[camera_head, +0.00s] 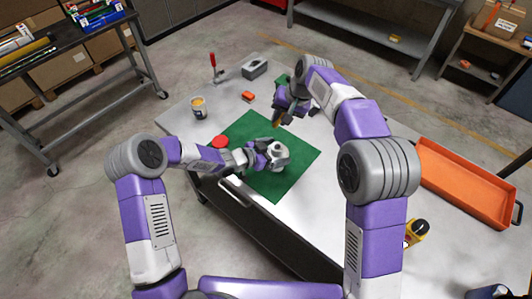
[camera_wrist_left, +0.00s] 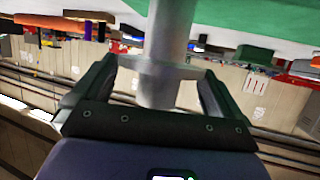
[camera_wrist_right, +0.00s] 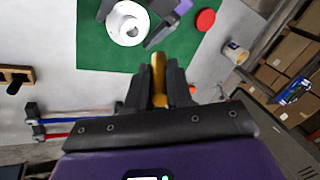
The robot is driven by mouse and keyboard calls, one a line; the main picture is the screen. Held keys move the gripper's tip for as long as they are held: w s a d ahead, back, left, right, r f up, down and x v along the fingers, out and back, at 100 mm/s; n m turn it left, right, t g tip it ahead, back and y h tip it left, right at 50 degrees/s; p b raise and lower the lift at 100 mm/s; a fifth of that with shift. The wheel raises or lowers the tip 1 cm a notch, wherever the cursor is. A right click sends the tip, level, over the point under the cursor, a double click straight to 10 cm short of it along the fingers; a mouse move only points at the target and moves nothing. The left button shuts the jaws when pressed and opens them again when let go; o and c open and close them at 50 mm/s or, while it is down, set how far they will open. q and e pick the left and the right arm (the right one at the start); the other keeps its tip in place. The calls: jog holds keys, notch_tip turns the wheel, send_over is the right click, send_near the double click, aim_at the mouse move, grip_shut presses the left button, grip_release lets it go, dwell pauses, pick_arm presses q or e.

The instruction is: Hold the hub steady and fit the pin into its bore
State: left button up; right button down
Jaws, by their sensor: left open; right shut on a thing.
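The hub (camera_head: 279,154) is a pale grey round part standing on the green mat (camera_head: 300,161). My left gripper (camera_head: 266,155) is open, with its fingers on either side of the hub. In the left wrist view the hub's grey body (camera_wrist_left: 168,50) stands between the two fingers, with a gap at each side. My right gripper (camera_head: 283,114) is shut on a brass-coloured pin (camera_wrist_right: 159,72), held above the far part of the mat. In the right wrist view the hub (camera_wrist_right: 120,22) shows its round bore, ahead and left of the pin, apart from it.
An orange tray (camera_head: 466,181) and a yellow-black item (camera_head: 417,232) are at right.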

pick_arm(q)
jog(key=shift+w+d+f, duration=0.15)
jog(key=shift+w+d, duration=0.1)
jog(key=shift+d, duration=0.05)
jog(key=shift+c, duration=0.3)
jog(key=c, duration=0.9)
jog(key=shift+a, duration=0.1)
pick_arm(e)
notch_tip(320, 180, down, 7)
jog(key=n+h, duration=0.3)
jog(key=n, duration=0.2)
jog(key=shift+a+g+h, duration=0.2)
jog(key=shift+g+h, duration=0.1)
jog(key=shift+r, duration=0.1)
